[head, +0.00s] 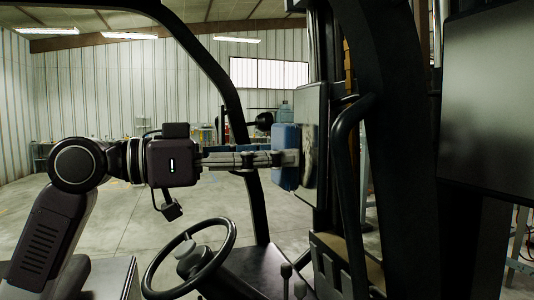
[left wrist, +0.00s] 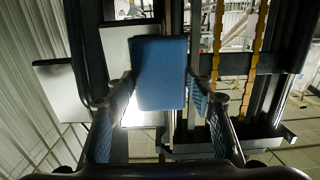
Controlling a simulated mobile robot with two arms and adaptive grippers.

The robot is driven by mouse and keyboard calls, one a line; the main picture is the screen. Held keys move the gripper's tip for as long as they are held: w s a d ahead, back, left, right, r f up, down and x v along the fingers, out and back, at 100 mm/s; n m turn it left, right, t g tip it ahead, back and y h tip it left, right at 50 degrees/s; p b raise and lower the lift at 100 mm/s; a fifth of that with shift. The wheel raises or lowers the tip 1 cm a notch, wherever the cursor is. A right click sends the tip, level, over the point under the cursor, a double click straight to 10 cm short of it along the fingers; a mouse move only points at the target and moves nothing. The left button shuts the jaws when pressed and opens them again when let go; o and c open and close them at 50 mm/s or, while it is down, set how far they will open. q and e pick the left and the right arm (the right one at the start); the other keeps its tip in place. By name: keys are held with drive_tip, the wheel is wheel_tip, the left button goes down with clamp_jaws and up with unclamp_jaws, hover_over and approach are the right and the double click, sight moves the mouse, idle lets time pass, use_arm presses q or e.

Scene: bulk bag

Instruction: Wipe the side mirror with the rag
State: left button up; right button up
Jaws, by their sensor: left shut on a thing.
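The rag is a blue, block-like pad (head: 285,140), upright at the tip of my left gripper (head: 288,158). In the left wrist view the rag (left wrist: 160,72) stands between the two fingers of my left gripper (left wrist: 160,92), which is shut on it. The side mirror (head: 312,105) is a pale upright panel just right of the rag, with a darker patch lower on its face. In the left wrist view the mirror (left wrist: 116,48) is partly hidden behind the rag. The rag is very close to the mirror; I cannot tell whether they touch. My right gripper is not in view.
The steering wheel (head: 190,258) is below my left arm. A curved black grab bar (head: 350,190) and thick black pillars stand right of the mirror. A dark panel (head: 487,100) fills the upper right. Open warehouse floor (head: 120,212) lies beyond the cab.

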sight(317, 159)
use_arm(q)
drive_tip(key=shift+d, duration=0.3)
drive_tip(key=shift+s+d+b, duration=0.1)
drive_tip(key=shift+s+d, duration=0.15)
drive_tip(key=shift+s, duration=0.5)
drive_tip(key=shift+s+d+b, duration=0.1)
drive_tip(key=shift+s+d, duration=0.1)
drive_tip(key=shift+s, duration=0.5)
drive_tip(key=shift+s+d+b, duration=0.1)
drive_tip(key=shift+s+d, duration=0.15)
drive_tip(key=shift+s, duration=0.5)
drive_tip(key=shift+s+d, duration=0.2)
drive_tip(key=shift+s, duration=0.35)
drive_tip(key=shift+s+d, duration=0.2)
drive_tip(key=shift+s, duration=0.35)
drive_tip(key=shift+r, duration=0.15)
